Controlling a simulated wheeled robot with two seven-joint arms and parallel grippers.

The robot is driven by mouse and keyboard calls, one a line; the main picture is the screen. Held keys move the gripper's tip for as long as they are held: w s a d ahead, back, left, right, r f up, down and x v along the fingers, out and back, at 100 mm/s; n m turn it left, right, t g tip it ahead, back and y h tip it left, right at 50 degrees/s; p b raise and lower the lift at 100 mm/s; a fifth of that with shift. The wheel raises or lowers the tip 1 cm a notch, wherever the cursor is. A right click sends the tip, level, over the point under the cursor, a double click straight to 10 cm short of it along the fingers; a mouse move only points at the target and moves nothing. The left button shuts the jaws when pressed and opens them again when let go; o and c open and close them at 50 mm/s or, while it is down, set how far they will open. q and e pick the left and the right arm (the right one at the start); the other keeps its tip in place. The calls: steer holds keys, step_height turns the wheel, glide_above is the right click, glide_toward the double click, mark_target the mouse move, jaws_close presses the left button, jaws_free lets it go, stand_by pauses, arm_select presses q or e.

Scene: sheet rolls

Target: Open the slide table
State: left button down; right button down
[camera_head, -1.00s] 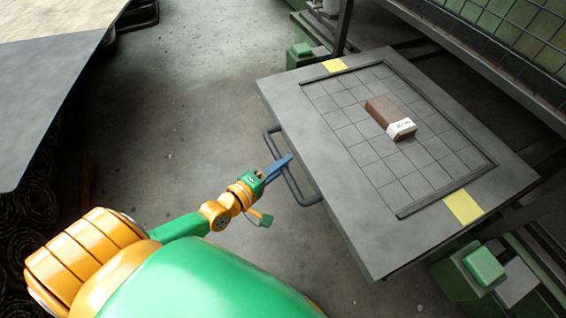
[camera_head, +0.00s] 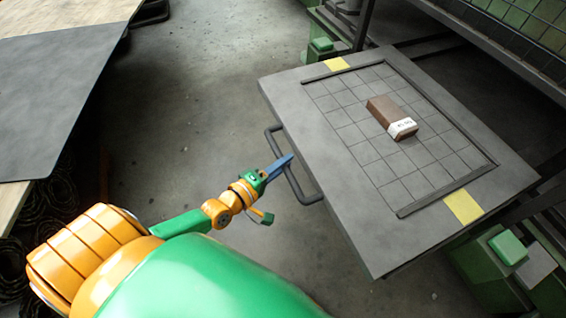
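The slide table (camera_head: 345,190) is a grey plate with a grid of square tiles, a raised dark rim and two yellow patches. It stands out from the green machine at the right. A dark bar handle (camera_head: 302,197) is fixed to its left edge. My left gripper (camera_head: 279,167) has blue fingers lying across the handle, and they look closed on it; the far finger is partly hidden. A brown block with a white label (camera_head: 390,117) lies on the tiles. My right gripper is not in view.
Green machine parts (camera_head: 508,248) stand at the lower right, with a mesh guard (camera_head: 520,22) at the upper right. A table with a dark sheet (camera_head: 50,95) is at the left, with dark rolls below. Grey floor (camera_head: 200,100) between is clear.

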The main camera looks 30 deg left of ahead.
arm_select(q)
steer(key=c, duration=0.7)
jaws_free()
steer(key=shift+c, duration=0.2)
steer(key=p+v, duration=0.1)
steer(key=v, duration=0.6)
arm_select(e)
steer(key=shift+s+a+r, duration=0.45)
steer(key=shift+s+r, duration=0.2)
